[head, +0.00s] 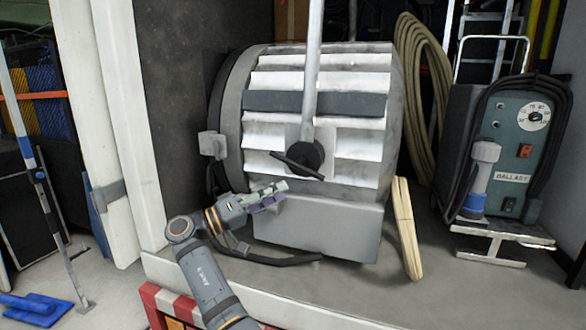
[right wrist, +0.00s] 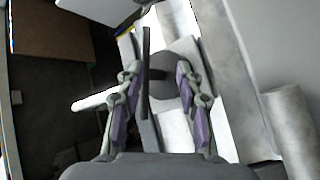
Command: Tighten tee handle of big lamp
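The big lamp (head: 262,135) is a large grey drum with pale slats, lying on its side on the truck floor. Its tee handle (head: 300,160), a dark round hub with a thin crossbar, sits at the foot of a grey pole on the lamp's front. My right gripper (head: 276,193) is just below and left of the handle. In the right wrist view, my right gripper (right wrist: 158,72) is open, with the tee handle (right wrist: 147,60) between its fingers in the picture. I cannot tell whether they touch it. My left gripper is not in view.
The grey pole (head: 312,70) rises from the handle. A ballast box (head: 508,150) with a coiled cable stands at right. A beige hose (head: 425,75) hangs behind the lamp, and a wooden piece (head: 407,230) leans beside it. A white post (head: 130,110) stands at left.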

